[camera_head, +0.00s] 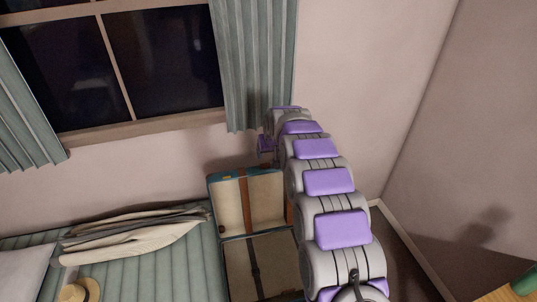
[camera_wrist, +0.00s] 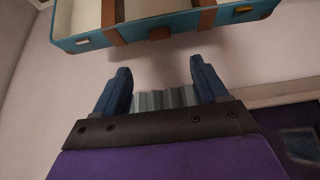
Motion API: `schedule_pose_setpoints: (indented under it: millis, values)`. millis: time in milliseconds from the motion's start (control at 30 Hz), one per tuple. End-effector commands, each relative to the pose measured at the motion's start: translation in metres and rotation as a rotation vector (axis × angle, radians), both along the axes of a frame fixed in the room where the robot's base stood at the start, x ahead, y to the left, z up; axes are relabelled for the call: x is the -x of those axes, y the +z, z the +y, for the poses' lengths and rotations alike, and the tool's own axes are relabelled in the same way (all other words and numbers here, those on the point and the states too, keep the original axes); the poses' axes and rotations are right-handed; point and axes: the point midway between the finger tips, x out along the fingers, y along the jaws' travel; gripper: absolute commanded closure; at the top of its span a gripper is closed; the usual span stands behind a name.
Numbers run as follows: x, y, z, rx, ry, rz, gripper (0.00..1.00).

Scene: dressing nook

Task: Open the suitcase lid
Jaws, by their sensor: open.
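The suitcase stands open beside the bed in the head view. Its lid (camera_head: 229,205) is raised about upright, showing a cream lining, a brown strap and a teal edge. The suitcase base (camera_head: 275,262) lies below it with a dark strap across its inside; its right part is hidden by my arm. In the wrist view, the teal rim of the suitcase (camera_wrist: 85,42), with brown straps and metal latches, crosses the top. My gripper (camera_wrist: 160,67) is open and empty, its two blue fingers apart from that rim. In the head view, my arm hides most of the gripper.
A green bed (camera_head: 150,265) holds a folded blanket (camera_head: 135,238), a pillow (camera_head: 22,277) and a straw hat (camera_head: 78,291). Behind are a window (camera_head: 160,60) and a curtain (camera_head: 250,60). Walls close off the back and right; some dark floor (camera_head: 395,250) is clear.

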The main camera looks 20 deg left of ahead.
Motion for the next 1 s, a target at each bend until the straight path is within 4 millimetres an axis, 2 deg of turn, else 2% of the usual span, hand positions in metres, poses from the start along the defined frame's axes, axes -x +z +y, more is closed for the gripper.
schedule_pose_setpoints:
  millis: [133, 300, 833, 933, 1000]
  values:
    - [0.008, 0.018, -0.005, 0.000, 0.001, -0.001, 0.28]
    - [0.012, 0.027, -0.007, 0.001, 0.002, -0.001, 0.28]
    - [0.014, 0.029, -0.008, 0.001, 0.001, 0.001, 0.28]
    - [0.016, 0.031, -0.014, 0.004, -0.005, 0.007, 0.28]
    - [0.021, 0.035, -0.025, 0.007, -0.015, 0.019, 0.28]
